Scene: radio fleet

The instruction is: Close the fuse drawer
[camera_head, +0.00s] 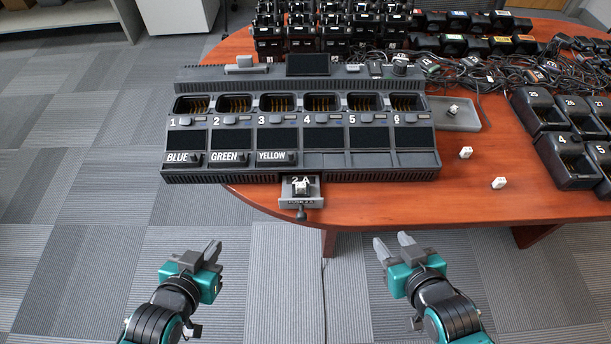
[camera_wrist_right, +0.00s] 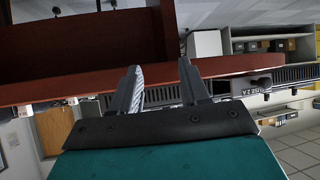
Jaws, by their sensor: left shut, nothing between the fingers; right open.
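The fuse drawer (camera_head: 301,201) sticks out from the front of the grey charging station (camera_head: 300,177), past the table's front edge. It has a small dark knob on its front, and a pale fuse-like part (camera_head: 301,186) sits in it. In the right wrist view the drawer front (camera_wrist_right: 258,86) shows at the right, lettering partly readable. My left gripper (camera_head: 213,252) is shut and empty, in front of the table, left of the drawer and apart from it. My right gripper (camera_head: 392,245) is open and empty, right of the drawer; its fingers (camera_wrist_right: 159,85) also show in the right wrist view.
The wooden table (camera_head: 400,204) has a curved front edge. Two small white parts (camera_head: 466,153) lie right of the station, near a grey tray (camera_head: 462,124). Radios, cables and black chargers (camera_head: 567,160) crowd the back and right. The space before the drawer is clear.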

